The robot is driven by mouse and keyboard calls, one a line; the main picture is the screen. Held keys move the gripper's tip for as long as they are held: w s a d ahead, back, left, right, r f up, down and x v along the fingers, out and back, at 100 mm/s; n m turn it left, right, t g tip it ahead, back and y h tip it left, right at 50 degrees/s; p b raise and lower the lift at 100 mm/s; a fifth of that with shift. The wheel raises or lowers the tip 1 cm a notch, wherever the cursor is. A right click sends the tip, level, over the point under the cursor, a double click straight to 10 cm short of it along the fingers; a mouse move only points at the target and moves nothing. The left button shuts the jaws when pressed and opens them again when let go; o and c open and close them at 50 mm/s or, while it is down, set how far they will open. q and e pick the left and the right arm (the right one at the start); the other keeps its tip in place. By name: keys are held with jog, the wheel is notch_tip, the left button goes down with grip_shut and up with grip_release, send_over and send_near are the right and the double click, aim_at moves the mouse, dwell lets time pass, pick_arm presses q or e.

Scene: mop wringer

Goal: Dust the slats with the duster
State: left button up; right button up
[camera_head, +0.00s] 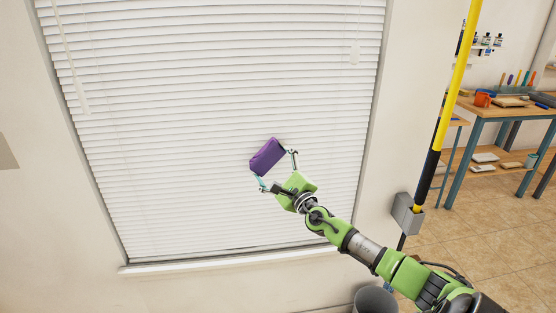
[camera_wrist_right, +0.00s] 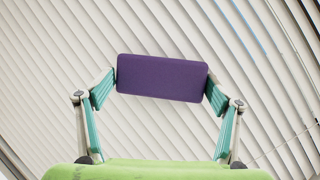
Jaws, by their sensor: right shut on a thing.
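The white blind slats (camera_head: 190,110) fill the window and also the background of the right wrist view (camera_wrist_right: 50,60). The duster, a purple block (camera_head: 267,156), is in front of the slats near the lower middle of the blind. My right gripper (camera_head: 277,170) is shut on it. In the right wrist view the duster (camera_wrist_right: 162,78) sits between the two fingertips, gripped at its two short ends. I cannot tell whether the duster touches the slats. My left gripper is in neither view.
A yellow and black pole (camera_head: 447,100) stands right of the window beside a grey wall holder (camera_head: 408,213). A grey bucket (camera_head: 375,300) is on the floor below. A workbench (camera_head: 500,108) with tools is at the far right. The window sill (camera_head: 230,261) runs below the blind.

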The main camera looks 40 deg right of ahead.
aim_at(254, 164)
jog(key=shift+w+a+r, duration=0.1)
jog(key=shift+w+a, duration=0.1)
jog(key=shift+a, duration=0.1)
jog(key=shift+w+a+p, duration=0.4)
jog(key=shift+a+p, duration=0.2)
jog(key=shift+a, duration=0.05)
jog(key=shift+w+a+p, duration=0.3)
jog(key=shift+w+a, duration=0.15)
jog(key=shift+a, duration=0.3)
jog(key=shift+w+a, duration=0.3)
jog(key=shift+a, duration=0.2)
jog(key=shift+w+a+p, duration=0.45)
jog(key=shift+w+a, duration=0.05)
jog(key=shift+a, duration=0.3)
jog(key=shift+s+a+p, duration=0.5)
jog(key=shift+s+p, duration=0.1)
jog(key=shift+s, duration=0.25)
jog(key=shift+s+a+p, duration=0.5)
jog(key=shift+s+p, duration=0.05)
jog(key=shift+s, duration=0.25)
jog(key=shift+s+a+p, duration=0.5)
jog(key=shift+s+p, duration=0.1)
jog(key=shift+s, duration=0.25)
